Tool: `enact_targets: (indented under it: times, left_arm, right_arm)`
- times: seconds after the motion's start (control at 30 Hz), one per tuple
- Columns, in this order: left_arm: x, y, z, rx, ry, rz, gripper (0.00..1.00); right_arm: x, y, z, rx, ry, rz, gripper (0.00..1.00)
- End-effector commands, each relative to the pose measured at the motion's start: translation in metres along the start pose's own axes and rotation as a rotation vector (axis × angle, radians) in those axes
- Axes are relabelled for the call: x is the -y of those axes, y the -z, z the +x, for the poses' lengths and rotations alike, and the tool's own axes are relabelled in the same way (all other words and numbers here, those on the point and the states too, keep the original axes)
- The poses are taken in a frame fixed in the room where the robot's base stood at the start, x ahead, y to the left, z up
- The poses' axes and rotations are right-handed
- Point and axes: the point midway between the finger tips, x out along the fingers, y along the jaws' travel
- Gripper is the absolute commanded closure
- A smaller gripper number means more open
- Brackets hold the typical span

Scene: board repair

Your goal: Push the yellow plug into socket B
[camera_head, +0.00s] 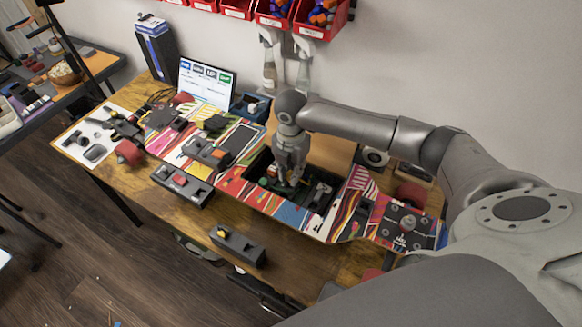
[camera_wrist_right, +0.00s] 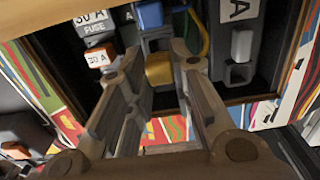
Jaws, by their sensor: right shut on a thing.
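The yellow plug (camera_wrist_right: 158,69) is a small block between the fingers of my right gripper (camera_wrist_right: 156,66) in the right wrist view. The fingers are shut on it, with a blue part (camera_wrist_right: 150,14) just beyond. In the head view the right gripper (camera_head: 289,182) points down into the dark open bay (camera_head: 262,158) of the colourful board. The plug is hard to make out there. A large letter A label (camera_wrist_right: 238,9) stands above a grey-white block (camera_wrist_right: 242,46) at the right of the bay. I cannot read a B, so I cannot tell which socket is B. My left gripper is not in view.
Orange-white and grey fuse blocks (camera_wrist_right: 99,56) sit close to the left finger. A yellow-green cable (camera_wrist_right: 202,38) runs behind the right finger. Red bins (camera_head: 318,30) hang above.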

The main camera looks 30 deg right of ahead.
Motion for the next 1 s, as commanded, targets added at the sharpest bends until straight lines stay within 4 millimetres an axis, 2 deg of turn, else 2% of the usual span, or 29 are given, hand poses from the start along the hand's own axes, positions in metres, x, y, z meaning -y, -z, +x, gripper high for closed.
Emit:
enact_targets:
  times: [1.0]
  left_arm:
    - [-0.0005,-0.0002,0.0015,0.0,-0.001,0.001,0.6]
  right_arm:
    - [-0.0003,-0.0003,0.0093,0.0,0.0,0.001,0.97]
